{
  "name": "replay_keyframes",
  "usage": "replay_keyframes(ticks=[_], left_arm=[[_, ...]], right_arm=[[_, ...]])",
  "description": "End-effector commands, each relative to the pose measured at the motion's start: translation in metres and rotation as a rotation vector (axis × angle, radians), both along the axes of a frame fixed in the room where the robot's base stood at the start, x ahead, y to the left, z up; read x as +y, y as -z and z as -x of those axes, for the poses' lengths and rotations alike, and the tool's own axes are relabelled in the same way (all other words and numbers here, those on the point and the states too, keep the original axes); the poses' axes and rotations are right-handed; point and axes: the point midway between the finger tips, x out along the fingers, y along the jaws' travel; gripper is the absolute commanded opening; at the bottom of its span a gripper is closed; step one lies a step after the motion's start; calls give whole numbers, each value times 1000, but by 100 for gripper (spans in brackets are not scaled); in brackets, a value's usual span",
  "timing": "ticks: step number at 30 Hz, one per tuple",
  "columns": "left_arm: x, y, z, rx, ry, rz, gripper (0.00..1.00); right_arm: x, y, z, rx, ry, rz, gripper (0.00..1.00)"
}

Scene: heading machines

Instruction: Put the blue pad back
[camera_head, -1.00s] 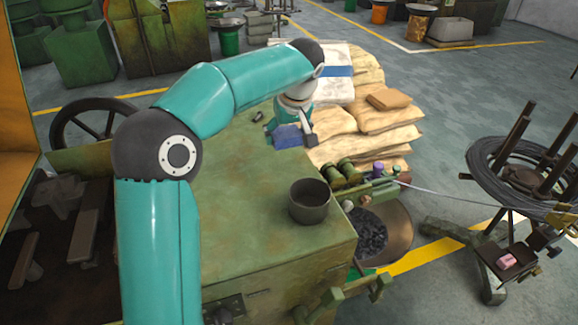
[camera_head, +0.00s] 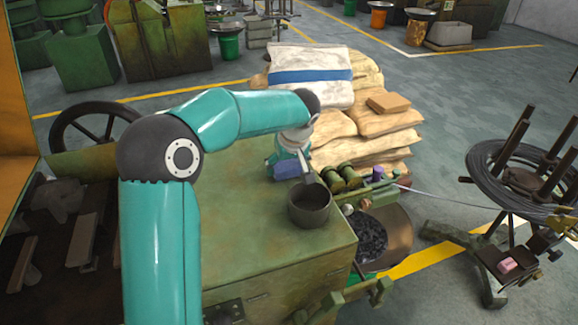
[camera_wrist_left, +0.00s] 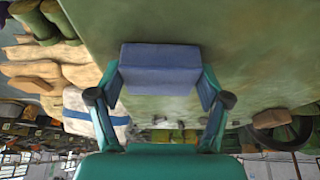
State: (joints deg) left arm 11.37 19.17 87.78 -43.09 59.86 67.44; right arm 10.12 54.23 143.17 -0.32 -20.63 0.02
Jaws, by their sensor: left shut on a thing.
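The blue pad (camera_head: 286,170) is held above the green machine top (camera_head: 240,215), just behind a dark round pot (camera_head: 310,211). My left gripper (camera_head: 296,171) is shut on the pad. In the left wrist view the blue pad (camera_wrist_left: 160,69) sits between the two fingers of the left gripper (camera_wrist_left: 160,92), over the green surface. The gap between the pad and the surface is hard to judge. My right gripper is not in view.
Green knobs and a purple one (camera_head: 378,173) line the machine's right edge. Pale sacks (camera_head: 375,120) are piled behind it, and a bin of dark pieces (camera_head: 370,238) stands at the right. A wire reel (camera_head: 525,180) stands farther right. The machine top left of the pot is clear.

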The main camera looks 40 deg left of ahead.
Motion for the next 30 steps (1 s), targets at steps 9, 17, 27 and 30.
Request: replay_keyframes(ticks=[9, 17, 27, 30], left_arm=[[0, 1, 0, 0, 0, 0, 100], [0, -1, 0, 0, -1, 0, 100], [-15, -41, 6, -5, 2, -1, 100], [-22, -61, 11, -6, 1, 0, 100]], right_arm=[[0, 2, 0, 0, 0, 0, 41], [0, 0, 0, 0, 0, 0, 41], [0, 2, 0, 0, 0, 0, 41], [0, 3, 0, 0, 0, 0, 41]])
